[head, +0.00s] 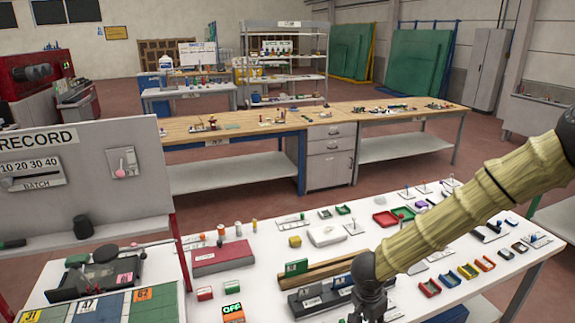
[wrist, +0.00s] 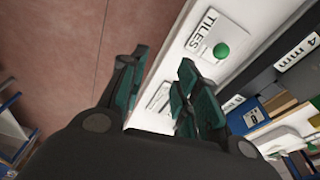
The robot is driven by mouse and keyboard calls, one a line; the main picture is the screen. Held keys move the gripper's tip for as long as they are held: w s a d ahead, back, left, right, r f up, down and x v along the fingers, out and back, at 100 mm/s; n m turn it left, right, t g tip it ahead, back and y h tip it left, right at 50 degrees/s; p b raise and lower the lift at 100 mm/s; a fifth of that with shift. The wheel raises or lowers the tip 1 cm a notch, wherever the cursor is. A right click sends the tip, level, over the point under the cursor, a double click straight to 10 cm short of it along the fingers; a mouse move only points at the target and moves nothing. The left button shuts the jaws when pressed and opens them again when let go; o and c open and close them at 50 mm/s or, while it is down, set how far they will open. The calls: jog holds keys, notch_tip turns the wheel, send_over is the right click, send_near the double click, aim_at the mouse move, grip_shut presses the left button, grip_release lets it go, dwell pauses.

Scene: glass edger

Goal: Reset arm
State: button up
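My arm, in a beige ribbed sleeve, reaches in from the right in the head view. My dark gripper (head: 370,305) hangs at its end over the front of the white table (head: 265,262), and its tips are hard to make out at the lower edge. In the wrist view my gripper (wrist: 160,92) has its green-padded fingers apart, with nothing between them. Beyond the fingers are the table's edge and the reddish floor.
A plate marked TILES (wrist: 209,35) with a green knob lies near the fingers. A dark block marked 4 mm (wrist: 297,52) is beside it. A wooden workbench (head: 240,125) stands behind.

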jog(key=s+d+f+n+t+h+b, duration=0.1)
jog(key=s+f+n+b, duration=0.15)
jog(key=f, duration=0.35)
jog(key=s+d+f+n+b, duration=0.1)
jog(key=s+f, duration=0.3)
jog(key=f, duration=0.3)
jog(key=s+f+n+y+b, duration=0.1)
jog(key=s+f+n+b, duration=0.1)
jog(key=s+f, duration=0.3)
jog(key=s+a+f+n+g+y+b, duration=0.1)
jog(key=s+f, duration=0.4)
jog(key=s, duration=0.7)
jog(key=s+f+n+b, duration=0.3)
jog(key=s+f+n, duration=0.2)
jog(key=s, duration=0.3)
jog(key=shift+s+a+f+g+y+b, duration=0.15)
jog(key=shift+a+f+g+y+b, duration=0.2)
jog(key=shift+f, duration=0.2)
